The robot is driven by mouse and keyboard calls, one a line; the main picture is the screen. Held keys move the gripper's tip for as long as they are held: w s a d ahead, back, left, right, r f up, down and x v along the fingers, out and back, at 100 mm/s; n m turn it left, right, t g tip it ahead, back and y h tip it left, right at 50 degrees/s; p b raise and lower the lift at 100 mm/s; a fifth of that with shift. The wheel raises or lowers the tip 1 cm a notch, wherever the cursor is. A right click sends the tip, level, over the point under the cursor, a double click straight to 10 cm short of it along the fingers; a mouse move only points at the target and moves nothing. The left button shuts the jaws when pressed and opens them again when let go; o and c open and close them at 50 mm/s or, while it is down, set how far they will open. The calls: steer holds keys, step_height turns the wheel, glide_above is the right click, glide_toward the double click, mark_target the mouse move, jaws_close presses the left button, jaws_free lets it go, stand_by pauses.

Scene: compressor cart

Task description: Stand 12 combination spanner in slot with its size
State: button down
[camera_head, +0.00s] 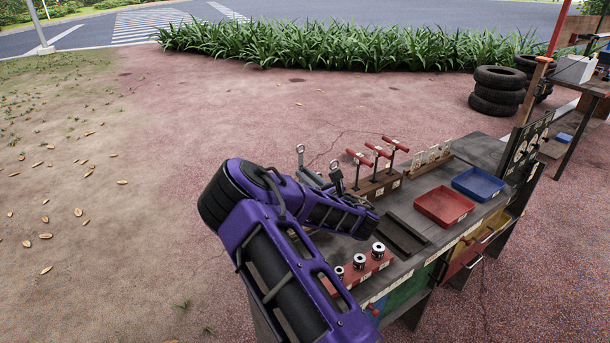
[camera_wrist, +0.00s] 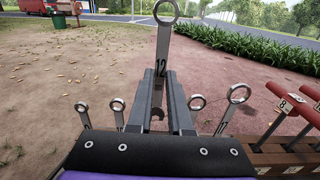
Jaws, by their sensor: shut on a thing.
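Several other spanners stand ring-up on both sides of my gripper, such as one at the left (camera_wrist: 82,106) and one at the right (camera_wrist: 237,93). Their slots and size labels are mostly hidden by my palm and arm.
Red T-handled tools (camera_head: 378,150) stand in a wooden rack right of my gripper. Sockets stand on a red holder (camera_head: 375,266) at the front. A red tray (camera_head: 444,206) and a blue tray (camera_head: 477,184) sit farther right on the cart top. Tyres (camera_head: 497,90) lie beyond.

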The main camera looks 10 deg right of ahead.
steer(key=shift+s+b, duration=0.1)
steer(key=shift+b, duration=0.35)
steer(key=shift+f+b, duration=1.5)
steer(key=shift+f, duration=1.35)
steer(key=shift+f, duration=3)
steer(key=c, duration=0.8)
jaws_free()
steer(key=shift+o, duration=0.2)
steer(key=v, duration=0.7)
steer(key=shift+s+d+p, duration=0.1)
steer(key=shift+s+p, duration=0.15)
steer(key=shift+p, duration=0.05)
